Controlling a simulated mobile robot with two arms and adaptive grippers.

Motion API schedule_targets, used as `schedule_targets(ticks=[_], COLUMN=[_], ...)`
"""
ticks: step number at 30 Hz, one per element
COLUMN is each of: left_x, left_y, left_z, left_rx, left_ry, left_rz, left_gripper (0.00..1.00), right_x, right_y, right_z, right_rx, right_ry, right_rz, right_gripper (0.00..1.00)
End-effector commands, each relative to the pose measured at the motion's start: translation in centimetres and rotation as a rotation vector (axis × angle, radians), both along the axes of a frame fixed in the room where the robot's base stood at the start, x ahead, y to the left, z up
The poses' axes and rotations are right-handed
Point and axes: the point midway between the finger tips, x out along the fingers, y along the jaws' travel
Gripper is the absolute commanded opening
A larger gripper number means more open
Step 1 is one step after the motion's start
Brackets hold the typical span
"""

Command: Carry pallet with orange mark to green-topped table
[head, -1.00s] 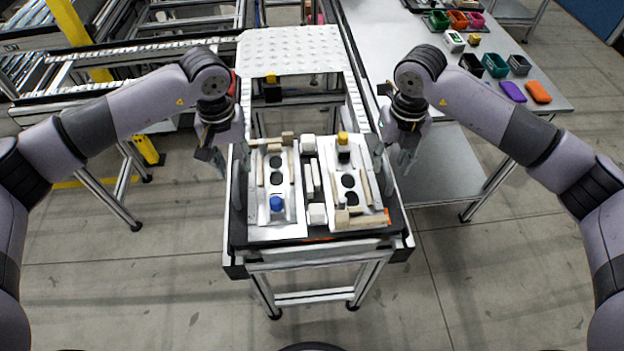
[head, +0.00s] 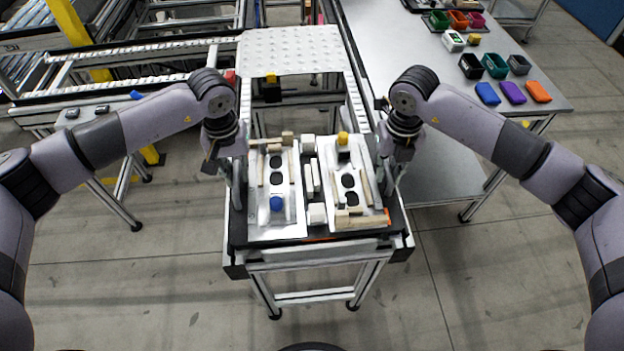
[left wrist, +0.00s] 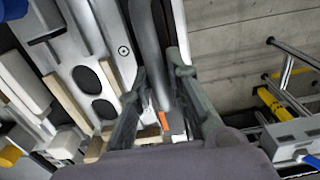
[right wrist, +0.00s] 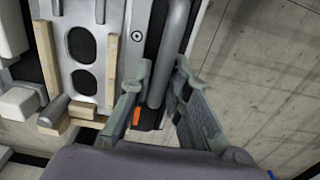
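The pallet (head: 312,235) is a dark tray with two pale fixture plates, lying level on a metal stand. Orange marks show at its front edge and right side, in the left wrist view (left wrist: 165,121) and in the right wrist view (right wrist: 136,116). Grey bar handles run along both sides. My left gripper (head: 238,178) is at the left handle (left wrist: 152,45), its fingers apart on either side of the bar. My right gripper (head: 387,172) is at the right handle (right wrist: 175,40), its fingers also apart around it. No green tabletop is visible.
A conveyor with a white studded plate (head: 290,50) adjoins the stand behind. A grey table (head: 400,40) with bins and coloured items stands at the right. Another conveyor (head: 150,65) and yellow posts are at the left. The floor in front is clear.

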Motion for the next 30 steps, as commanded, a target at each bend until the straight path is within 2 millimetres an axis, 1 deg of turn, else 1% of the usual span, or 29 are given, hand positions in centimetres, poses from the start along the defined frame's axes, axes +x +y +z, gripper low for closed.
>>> schedule_targets(ticks=[1,6,30], left_x=[0.01,0.01,0.01], left_y=[-0.01,-0.01,-0.02], left_z=[0.02,0.03,0.05], left_rx=[0.0,0.0,-0.001], left_ry=[0.0,0.0,0.0], left_rz=[0.0,0.0,0.0], left_gripper=[0.11,0.0,0.0], right_x=[0.01,0.01,0.02], right_y=[0.0,0.0,0.01], right_z=[0.02,0.02,0.05], right_rx=[0.0,0.0,0.0], right_ry=[0.0,0.0,-0.001], right_rz=[0.0,0.0,0.0], right_gripper=[0.11,0.0,0.0])
